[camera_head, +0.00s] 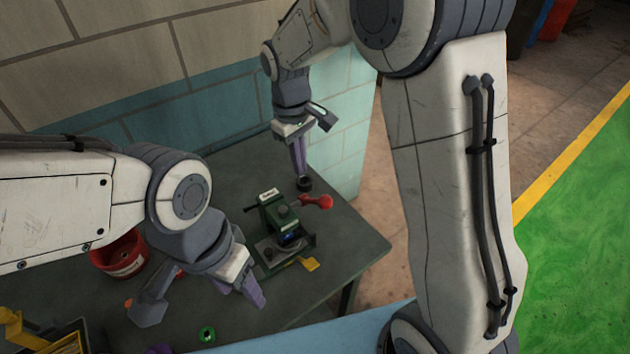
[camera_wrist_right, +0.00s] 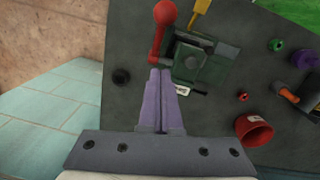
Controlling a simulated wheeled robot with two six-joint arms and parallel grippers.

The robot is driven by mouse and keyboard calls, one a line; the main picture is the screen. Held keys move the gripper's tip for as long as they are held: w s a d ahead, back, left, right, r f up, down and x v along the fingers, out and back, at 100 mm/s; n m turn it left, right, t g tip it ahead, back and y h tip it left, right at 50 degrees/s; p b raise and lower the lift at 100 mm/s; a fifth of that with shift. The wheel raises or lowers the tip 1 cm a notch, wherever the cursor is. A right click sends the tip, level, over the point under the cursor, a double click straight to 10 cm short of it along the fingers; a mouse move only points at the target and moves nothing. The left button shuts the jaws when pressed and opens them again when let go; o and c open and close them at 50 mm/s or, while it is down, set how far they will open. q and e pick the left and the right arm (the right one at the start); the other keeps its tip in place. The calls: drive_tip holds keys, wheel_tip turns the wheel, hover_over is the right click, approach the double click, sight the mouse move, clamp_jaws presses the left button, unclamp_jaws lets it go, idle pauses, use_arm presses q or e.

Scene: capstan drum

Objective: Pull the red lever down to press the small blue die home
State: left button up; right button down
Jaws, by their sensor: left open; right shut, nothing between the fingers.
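The green press (camera_head: 272,212) stands on the dark table and also shows in the wrist view (camera_wrist_right: 190,62). Its red lever (camera_head: 318,201) sticks out to the right, ending in a round knob; in the wrist view the lever (camera_wrist_right: 163,14) points up the picture. The small blue die (camera_head: 290,238) sits low in the press, partly hidden. My right gripper (camera_head: 302,176) is shut and empty, pointing down behind the press. In the wrist view its fingertips (camera_wrist_right: 160,72) appear close to the lever's lower end; contact is unclear. My left gripper (camera_head: 252,292) is open, left of and in front of the press.
A red bucket (camera_head: 118,258) stands left, partly behind my left arm. A green ring (camera_head: 207,334) lies near the front. A yellow tab (camera_head: 307,263) sticks out at the press's base. A round black piece (camera_wrist_right: 121,76) is on the table. A block wall (camera_head: 150,70) rises behind.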

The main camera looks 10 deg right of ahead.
sight(316, 200)
drive_tip(key=shift+s+d+f+p, duration=0.45)
drive_tip(key=shift+s+d+f, duration=0.15)
drive_tip(key=shift+s+f, duration=0.35)
drive_tip(key=shift+s+d+f+p, duration=0.45)
drive_tip(key=shift+s+d+f, duration=0.25)
drive_tip(key=shift+f, duration=0.3)
drive_tip(key=shift+a, duration=0.1)
